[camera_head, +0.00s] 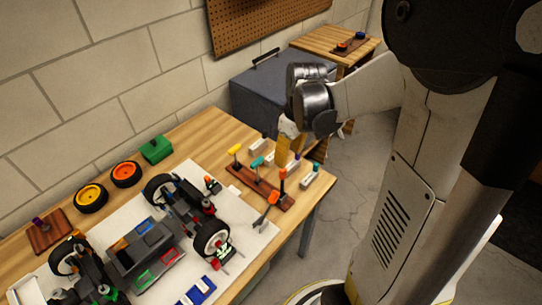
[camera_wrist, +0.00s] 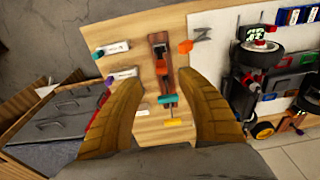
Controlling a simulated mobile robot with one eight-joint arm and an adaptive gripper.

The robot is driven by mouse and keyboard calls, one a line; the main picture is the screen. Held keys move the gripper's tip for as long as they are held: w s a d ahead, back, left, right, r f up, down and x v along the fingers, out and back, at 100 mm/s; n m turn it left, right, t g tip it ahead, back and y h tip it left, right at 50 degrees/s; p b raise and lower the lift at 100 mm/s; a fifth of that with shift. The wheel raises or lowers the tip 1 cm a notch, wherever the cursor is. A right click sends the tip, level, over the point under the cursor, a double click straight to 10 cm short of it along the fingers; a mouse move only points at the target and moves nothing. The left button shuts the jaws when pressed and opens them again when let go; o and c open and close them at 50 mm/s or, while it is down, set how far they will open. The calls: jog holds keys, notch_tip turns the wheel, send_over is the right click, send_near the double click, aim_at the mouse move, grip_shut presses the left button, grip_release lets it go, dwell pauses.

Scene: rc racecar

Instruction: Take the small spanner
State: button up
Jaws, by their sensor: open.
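I cannot tell for sure which tool is the small spanner. A brown tool rack (camera_head: 259,189) on the workbench holds upright tools with yellow, teal and orange tops; it also shows in the wrist view (camera_wrist: 158,60). Several white labelled holders (camera_head: 311,178) stand beside it, two of them at the left in the wrist view (camera_wrist: 118,48); their labels are too small to read. My gripper (camera_head: 290,152) is open and empty above the rack end of the bench. In the wrist view, its tan fingers (camera_wrist: 158,82) frame the rack with the teal-topped tool between them.
A partly built car (camera_head: 150,250) stands on a white mat (camera_head: 247,235) left of the rack. Loose wheels (camera_head: 90,198) and a green box (camera_head: 156,150) lie along the wall. A grey chest (camera_head: 262,92) stands beyond the bench. The bench's right edge is close to the rack.

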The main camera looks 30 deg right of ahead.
aim_at(284, 170)
jog(key=f, duration=0.2)
jog(key=a+f+b, duration=0.1)
jog(key=f, duration=0.1)
jog(key=shift+w+f, duration=0.15)
jog(key=shift+w, duration=0.05)
jog(key=f+b, duration=0.1)
jog(key=f, duration=0.1)
jog(key=w+f+b, duration=0.1)
jog(key=f+b, duration=0.1)
jog(key=f, duration=0.1)
jog(key=shift+d+f, duration=0.1)
jog(key=shift+f, duration=0.15)
jog(key=shift+r, duration=0.1)
grip_shut()
